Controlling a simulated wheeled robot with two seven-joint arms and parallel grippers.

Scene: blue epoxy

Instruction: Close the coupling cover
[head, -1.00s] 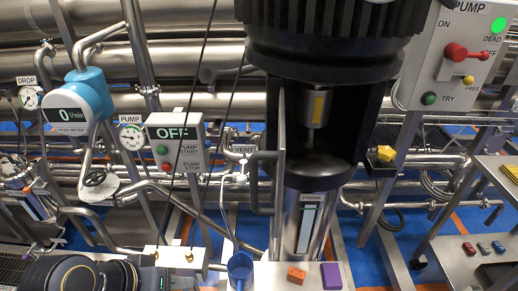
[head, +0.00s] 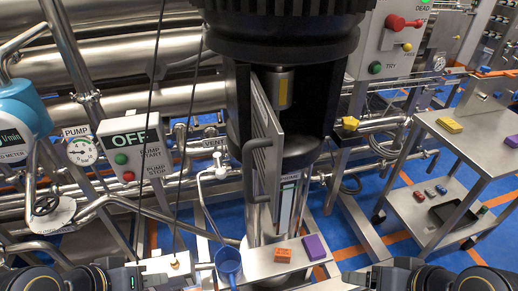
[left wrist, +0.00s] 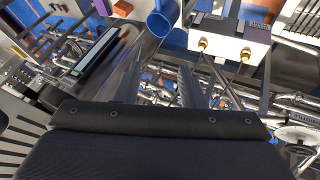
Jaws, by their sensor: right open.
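The coupling cover (head: 267,140) is a grey slatted panel with a dark bar handle (head: 248,172). In the head view it stands swung out at the left side of the pump's dark coupling housing (head: 238,98). The opening is uncovered, and the metal shaft part (head: 284,88) shows inside. My left gripper shows in the left wrist view (left wrist: 160,75) with two ridged fingers apart and nothing between them. My right gripper (head: 358,280) is only partly seen at the bottom of the head view, right of the pump and well below the cover. Neither gripper touches the cover.
A white block with brass fittings (head: 160,268), a blue cup (head: 228,262), an orange block (head: 282,255) and a purple block (head: 314,247) are in front of the pump. A yellow knob (head: 350,123) sticks out right of the housing. A cart (head: 465,145) stands right.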

